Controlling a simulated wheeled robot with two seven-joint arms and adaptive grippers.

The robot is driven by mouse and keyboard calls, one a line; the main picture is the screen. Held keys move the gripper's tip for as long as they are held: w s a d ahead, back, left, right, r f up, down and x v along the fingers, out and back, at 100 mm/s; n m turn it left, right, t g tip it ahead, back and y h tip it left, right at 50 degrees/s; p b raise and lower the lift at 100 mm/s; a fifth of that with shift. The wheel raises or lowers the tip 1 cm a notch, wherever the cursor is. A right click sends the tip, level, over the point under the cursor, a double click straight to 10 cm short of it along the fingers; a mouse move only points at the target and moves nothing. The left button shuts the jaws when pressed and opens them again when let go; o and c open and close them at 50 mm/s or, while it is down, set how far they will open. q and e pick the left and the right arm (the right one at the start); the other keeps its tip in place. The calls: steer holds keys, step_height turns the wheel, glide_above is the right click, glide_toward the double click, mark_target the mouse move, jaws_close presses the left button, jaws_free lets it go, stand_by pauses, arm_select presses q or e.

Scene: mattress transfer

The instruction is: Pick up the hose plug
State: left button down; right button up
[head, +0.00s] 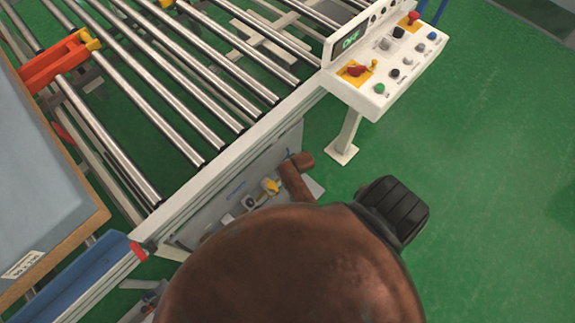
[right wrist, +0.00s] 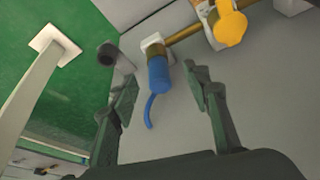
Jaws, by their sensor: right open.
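The hose plug (right wrist: 158,75) is a blue cylinder in the right wrist view, with a thin curved blue hose (right wrist: 149,112) hanging from it. Its upper end meets a pale fitting (right wrist: 152,45) at the end of a brass pipe (right wrist: 185,34). My right gripper (right wrist: 160,82) is open, with one dark finger on each side of the plug in the picture. A gap shows between each finger and the plug; I cannot tell how far the plug lies beyond the fingertips. My left gripper is not in view.
A yellow valve handle (right wrist: 230,24) sits right of the plug, and a dark-ended grey cylinder (right wrist: 108,55) left of it. The head view shows the roller conveyor (head: 170,85), a control panel (head: 385,65) on a post, and clear green floor (head: 480,140) at right.

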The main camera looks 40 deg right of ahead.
steer(key=w+f+b, duration=0.1)
steer(key=w+d+f+b, duration=0.1)
steer(key=w+f+b, duration=0.1)
steer(key=w+f, duration=0.1)
steer(key=shift+d, duration=0.25)
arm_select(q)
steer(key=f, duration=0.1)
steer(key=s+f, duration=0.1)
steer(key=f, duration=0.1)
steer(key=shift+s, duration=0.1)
arm_select(e)
steer(key=shift+r, duration=0.1)
steer(key=shift+c, duration=0.3)
jaws_close()
